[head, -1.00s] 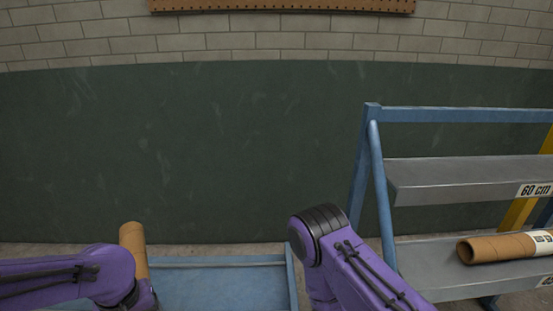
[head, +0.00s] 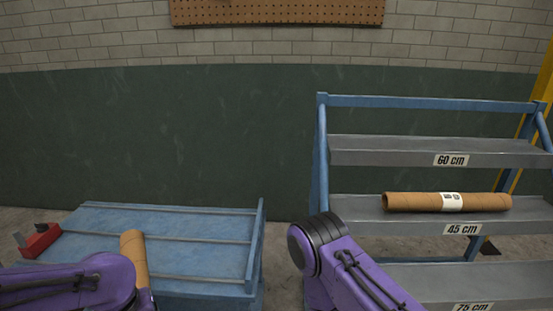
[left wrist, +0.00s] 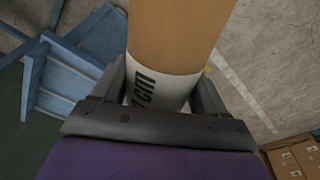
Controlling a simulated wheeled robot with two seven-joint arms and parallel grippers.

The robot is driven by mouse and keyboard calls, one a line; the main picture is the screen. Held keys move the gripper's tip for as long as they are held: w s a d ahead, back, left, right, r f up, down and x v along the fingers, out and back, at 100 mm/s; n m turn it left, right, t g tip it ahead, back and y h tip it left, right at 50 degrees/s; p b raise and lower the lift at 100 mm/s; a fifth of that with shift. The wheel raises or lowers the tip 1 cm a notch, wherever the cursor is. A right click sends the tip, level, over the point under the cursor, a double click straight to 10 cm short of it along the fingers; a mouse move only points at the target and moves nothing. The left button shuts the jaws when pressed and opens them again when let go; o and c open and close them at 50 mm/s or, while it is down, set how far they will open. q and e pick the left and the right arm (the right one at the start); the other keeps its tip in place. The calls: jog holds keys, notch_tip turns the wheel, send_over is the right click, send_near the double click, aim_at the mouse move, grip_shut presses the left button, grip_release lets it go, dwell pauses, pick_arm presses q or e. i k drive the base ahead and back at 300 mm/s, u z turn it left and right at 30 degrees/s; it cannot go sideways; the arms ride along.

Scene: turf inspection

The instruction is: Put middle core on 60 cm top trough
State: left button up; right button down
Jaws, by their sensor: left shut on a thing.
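My left gripper (left wrist: 162,88) is shut on a brown cardboard core around its white label (left wrist: 165,90). In the head view the core (head: 133,256) stands up at lower left, in front of the blue bench; my purple left arm hides its lower part. The 60 cm top trough (head: 390,152) is a grey, empty shelf at the top of the blue rack on the right, well apart from the held core. My right arm shows in front of the rack's left side, but its gripper is out of view.
Another core (head: 410,201) lies in the 45 cm trough (head: 350,215). The 75 cm trough (head: 500,280) is below. The blue bench (head: 195,235) carries a red tool (head: 40,240) at its left end. The rack's left post (head: 322,160) stands beside open floor.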

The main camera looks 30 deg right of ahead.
aim_at(442, 150)
jog(key=k, duration=1.05)
jog(key=z, duration=2.15)
jog(key=i, duration=1.05)
